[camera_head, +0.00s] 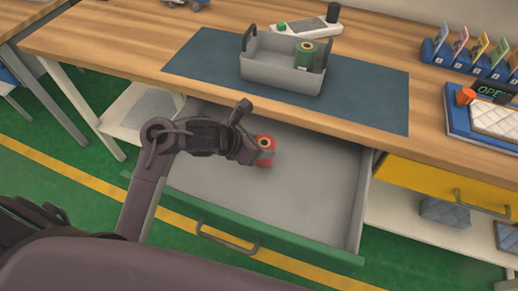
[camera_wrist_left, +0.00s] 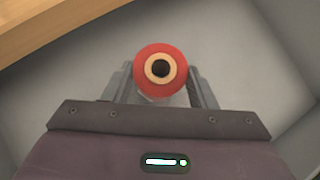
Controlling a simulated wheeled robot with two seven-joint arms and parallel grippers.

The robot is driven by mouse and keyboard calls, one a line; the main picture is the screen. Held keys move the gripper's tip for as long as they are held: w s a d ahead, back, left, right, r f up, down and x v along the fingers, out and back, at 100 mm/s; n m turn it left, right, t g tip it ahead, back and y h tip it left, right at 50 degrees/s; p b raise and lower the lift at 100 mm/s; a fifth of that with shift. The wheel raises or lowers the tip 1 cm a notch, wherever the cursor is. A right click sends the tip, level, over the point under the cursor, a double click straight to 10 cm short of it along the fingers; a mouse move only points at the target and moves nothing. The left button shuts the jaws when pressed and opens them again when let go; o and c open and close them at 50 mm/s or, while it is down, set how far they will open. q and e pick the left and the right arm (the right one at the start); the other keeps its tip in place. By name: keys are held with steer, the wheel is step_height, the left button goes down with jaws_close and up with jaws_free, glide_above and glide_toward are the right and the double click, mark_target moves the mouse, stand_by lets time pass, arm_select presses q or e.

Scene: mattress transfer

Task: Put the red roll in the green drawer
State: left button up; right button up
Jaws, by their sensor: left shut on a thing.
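The red roll (camera_head: 265,143) is held by my left gripper (camera_head: 256,150) over the open green drawer (camera_head: 274,247). In the left wrist view the red roll (camera_wrist_left: 161,70) sits between the two fingers of my left gripper (camera_wrist_left: 160,85), its end with the dark core hole facing the camera. The grey drawer interior lies behind and below it. I cannot tell whether the roll touches the drawer floor. The green drawer is pulled out below the table, and its visible inside is otherwise empty. My right gripper is not in view.
A grey tote (camera_head: 280,75) with a green roll (camera_head: 305,55) stands on the blue mat (camera_head: 378,99) above the drawer. The wooden table edge overhangs the back of the drawer. A yellow drawer (camera_head: 430,183) is to the right.

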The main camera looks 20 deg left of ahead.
arm_select(q)
steer(key=shift+f, duration=0.65)
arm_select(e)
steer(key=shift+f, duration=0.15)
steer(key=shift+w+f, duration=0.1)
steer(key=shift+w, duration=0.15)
arm_select(q)
steer(key=o, duration=1.1)
steer(key=shift+o, duration=0.2)
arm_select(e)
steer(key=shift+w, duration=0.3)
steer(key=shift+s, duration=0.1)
